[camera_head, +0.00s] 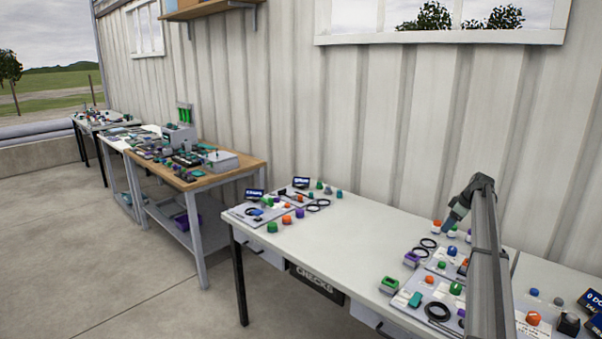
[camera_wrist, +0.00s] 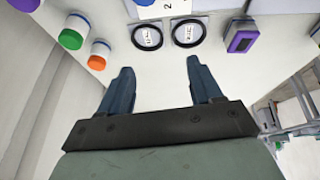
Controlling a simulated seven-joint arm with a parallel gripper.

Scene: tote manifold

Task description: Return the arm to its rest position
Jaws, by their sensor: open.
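My gripper (camera_wrist: 157,85) is open and empty in the wrist view, its two dark blue fingers spread apart over the bare white tabletop. In the head view my gripper (camera_head: 451,222) hangs from the bent arm at the right, above the back of the white table (camera_head: 350,235). In the wrist view two black rings with white labelled discs, a left ring (camera_wrist: 147,37) and a right ring (camera_wrist: 188,33), lie beyond the fingertips, apart from them. The fingertips touch nothing that I can see.
A green knob (camera_wrist: 70,39) and an orange knob (camera_wrist: 98,55) stand left of the fingers; a purple block (camera_wrist: 241,38) stands right. In the head view a green block (camera_head: 390,284) sits at the table's front edge. The table's middle is clear. A ribbed wall (camera_head: 400,120) rises behind.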

